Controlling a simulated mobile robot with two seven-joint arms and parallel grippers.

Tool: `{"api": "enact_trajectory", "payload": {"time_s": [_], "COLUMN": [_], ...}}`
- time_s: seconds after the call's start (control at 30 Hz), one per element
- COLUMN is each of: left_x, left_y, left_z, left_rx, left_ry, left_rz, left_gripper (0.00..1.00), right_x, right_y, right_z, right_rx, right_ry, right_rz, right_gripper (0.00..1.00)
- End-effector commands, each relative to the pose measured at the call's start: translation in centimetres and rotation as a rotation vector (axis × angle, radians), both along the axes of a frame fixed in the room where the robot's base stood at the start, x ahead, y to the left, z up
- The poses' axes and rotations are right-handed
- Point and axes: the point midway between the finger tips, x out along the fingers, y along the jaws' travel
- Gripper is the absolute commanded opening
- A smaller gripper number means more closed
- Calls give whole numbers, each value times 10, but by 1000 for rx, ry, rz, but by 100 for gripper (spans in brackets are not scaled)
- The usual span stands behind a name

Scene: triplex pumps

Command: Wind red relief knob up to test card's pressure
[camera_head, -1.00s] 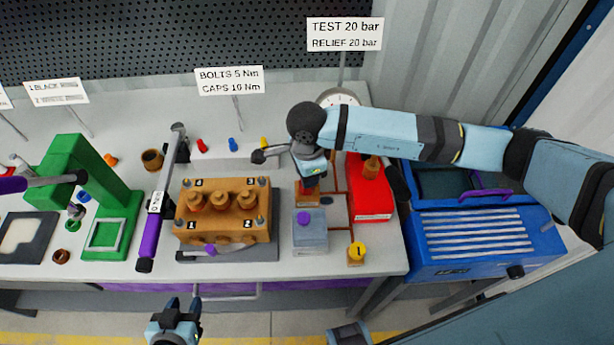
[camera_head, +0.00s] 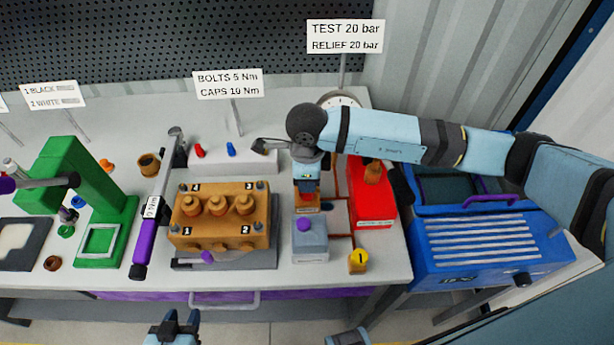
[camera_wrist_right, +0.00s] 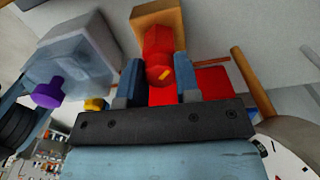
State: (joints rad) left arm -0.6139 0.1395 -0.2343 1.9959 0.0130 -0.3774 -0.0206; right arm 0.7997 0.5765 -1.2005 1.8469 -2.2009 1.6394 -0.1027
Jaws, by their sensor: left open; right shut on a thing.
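The test card (camera_head: 345,36) reads TEST 20 bar, RELIEF 20 bar. In the right wrist view the red relief knob (camera_wrist_right: 160,58), with a small yellow mark, sits between the fingers of my right gripper (camera_wrist_right: 158,85), which is shut on it. The knob is on an orange-brown block (camera_wrist_right: 158,15). In the head view my right gripper (camera_head: 306,185) is over this block and hides the knob. The gauge (camera_head: 340,98) is partly hidden behind my right arm; its reading cannot be told. My left gripper (camera_head: 172,322) is open and empty, low in front of the bench.
A grey box with a purple knob (camera_head: 310,240) stands just in front of the block. A red unit (camera_head: 372,208) is to its right. The orange pump (camera_head: 218,228) and a purple-handled torque wrench (camera_head: 150,210) are to the left. A blue crate (camera_head: 470,245) stands at right.

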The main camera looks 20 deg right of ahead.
Motion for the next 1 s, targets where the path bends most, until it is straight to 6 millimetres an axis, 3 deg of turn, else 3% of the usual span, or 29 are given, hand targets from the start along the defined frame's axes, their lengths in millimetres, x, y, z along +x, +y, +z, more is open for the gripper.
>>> {"api": "enact_trajectory", "payload": {"time_s": [0.17, 0.2, 0.3, 0.67, 0.83, 1.0], "left_x": [0, 0, 0, -1, -1, -1], "left_y": [0, 0, 0, 0, 0, 0], "left_z": [0, 0, 0, -3, -7, -12], "left_rx": [0, 0, -1, 1, 1, 1], "left_ry": [0, 0, 0, 5, 5, 5], "left_rz": [0, 0, -1, -1, -1, -1], "left_gripper": [43, 43, 43, 43, 43, 43], "right_x": [0, 0, 0, 1, 1, 1], "right_y": [0, 0, 0, 0, 0, 0], "right_z": [0, 0, 0, 6, 32, 72], "right_rx": [0, 0, 0, 1, 1, 1], "right_ry": [-1, -1, -1, -1, -4, -5], "right_rz": [0, 0, 1, 1, 2, 2], "right_gripper": [7, 37, 56, 56, 56, 56]}}
